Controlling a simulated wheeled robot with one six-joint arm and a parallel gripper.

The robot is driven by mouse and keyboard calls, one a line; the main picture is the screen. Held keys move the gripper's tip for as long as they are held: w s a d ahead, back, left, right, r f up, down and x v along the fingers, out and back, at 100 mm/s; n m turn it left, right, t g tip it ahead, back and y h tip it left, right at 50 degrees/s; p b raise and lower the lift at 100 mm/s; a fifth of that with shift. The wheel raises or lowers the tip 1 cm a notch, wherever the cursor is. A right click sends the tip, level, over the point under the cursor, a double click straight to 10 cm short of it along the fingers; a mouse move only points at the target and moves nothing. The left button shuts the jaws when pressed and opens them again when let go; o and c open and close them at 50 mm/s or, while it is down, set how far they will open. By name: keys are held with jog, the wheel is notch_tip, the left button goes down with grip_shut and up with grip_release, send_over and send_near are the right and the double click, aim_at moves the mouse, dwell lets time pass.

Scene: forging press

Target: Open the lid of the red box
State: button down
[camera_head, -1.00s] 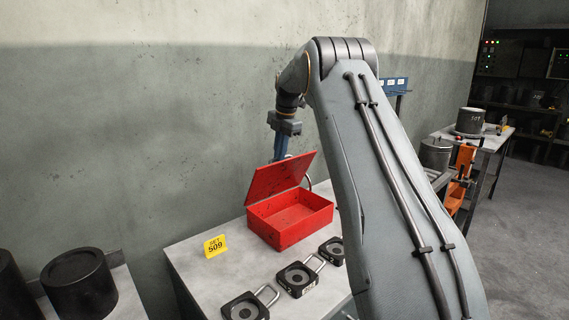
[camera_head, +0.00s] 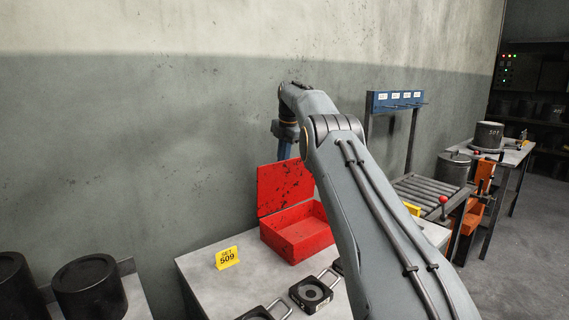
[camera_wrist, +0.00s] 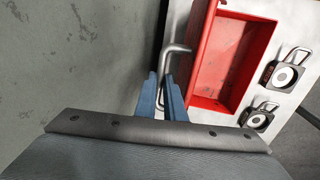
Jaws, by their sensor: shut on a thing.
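The red box (camera_head: 302,236) stands on the light table, its tray open and empty inside. Its lid (camera_head: 284,186) stands about upright at the tray's back edge. In the wrist view the open tray (camera_wrist: 228,62) is at upper right, with the lid (camera_wrist: 203,38) seen nearly edge-on along its left side. A bent silver handle (camera_wrist: 178,48) reaches from the lid to between my blue fingers. My gripper (camera_wrist: 160,78) is shut on this handle. In the head view my gripper (camera_head: 285,151) is behind the lid's top edge, its fingertips hidden.
A yellow "SET 509" sign (camera_head: 227,257) stands left of the box. Padlock-like black blocks with metal loops (camera_head: 311,292) lie in front. The concrete wall (camera_head: 150,150) is close behind. A blue rack (camera_head: 396,100) and a roller conveyor (camera_head: 425,190) are at right.

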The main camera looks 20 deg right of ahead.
jog(key=shift+w+d+f, duration=0.1)
dwell(0.4)
jog(key=c, duration=1.8)
grip_release()
jog(key=shift+c, duration=0.2)
